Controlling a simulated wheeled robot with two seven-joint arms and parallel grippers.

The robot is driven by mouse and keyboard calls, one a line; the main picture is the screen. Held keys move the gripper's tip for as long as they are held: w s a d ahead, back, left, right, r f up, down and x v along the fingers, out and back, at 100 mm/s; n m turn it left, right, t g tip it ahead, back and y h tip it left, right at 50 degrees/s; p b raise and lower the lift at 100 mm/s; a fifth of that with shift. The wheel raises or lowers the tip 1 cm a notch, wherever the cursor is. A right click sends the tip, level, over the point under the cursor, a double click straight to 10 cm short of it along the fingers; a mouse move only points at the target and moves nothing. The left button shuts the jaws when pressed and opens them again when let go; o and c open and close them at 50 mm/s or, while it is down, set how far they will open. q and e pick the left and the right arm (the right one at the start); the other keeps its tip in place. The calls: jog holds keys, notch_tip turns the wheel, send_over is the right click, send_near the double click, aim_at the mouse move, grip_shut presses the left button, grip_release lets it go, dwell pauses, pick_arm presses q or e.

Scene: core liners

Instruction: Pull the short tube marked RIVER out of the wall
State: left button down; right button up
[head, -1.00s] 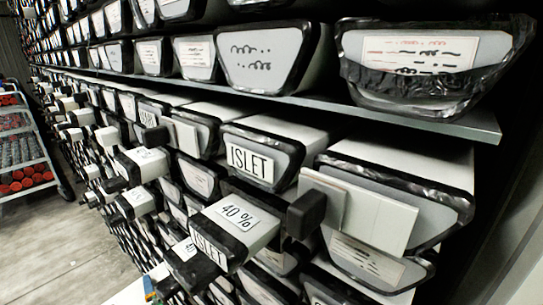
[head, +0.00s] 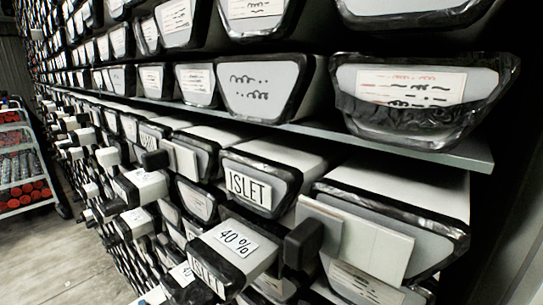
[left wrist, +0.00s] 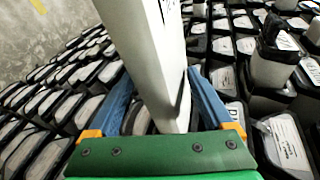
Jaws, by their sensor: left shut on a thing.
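My left gripper (left wrist: 157,78), with blue fingers and a green palm, is shut on a long white tube (left wrist: 160,60) in the left wrist view. The tube runs up between the fingers and out of the top of the picture. A white label with dark marks (left wrist: 170,9) is cut off at the top edge, so I cannot read it. In the head view the wall of tubes (head: 262,162) has tubes marked ISLET (head: 248,188) and 40 % (head: 236,240), which juts out. I cannot read RIVER on any label. My right gripper is not in view.
Several short tubes jut from the wall, such as one at left (head: 143,183). A dark knob (head: 303,243) stands out near the ISLET tube. A grey shelf edge (head: 400,145) crosses above. A cart (head: 22,165) stands far left, beside open floor (head: 40,250).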

pick_arm(q)
jog(key=shift+s+a+f, duration=0.1)
jog(key=shift+s+a, duration=0.2)
jog(key=shift+s, duration=0.15)
jog(key=s+a+p, duration=0.1)
jog(key=s+a, duration=0.1)
jog(key=s+a+p, duration=0.1)
jog(key=s, duration=0.1)
jog(key=shift+s+a, duration=0.3)
jog(key=shift+a, duration=0.05)
jog(key=s+a, duration=0.2)
jog(key=shift+a+f+p, duration=0.15)
jog(key=shift+a+p, duration=0.15)
jog(key=shift+p, duration=0.1)
jog(key=shift+s+a, duration=0.6)
jog(key=shift+s, duration=0.3)
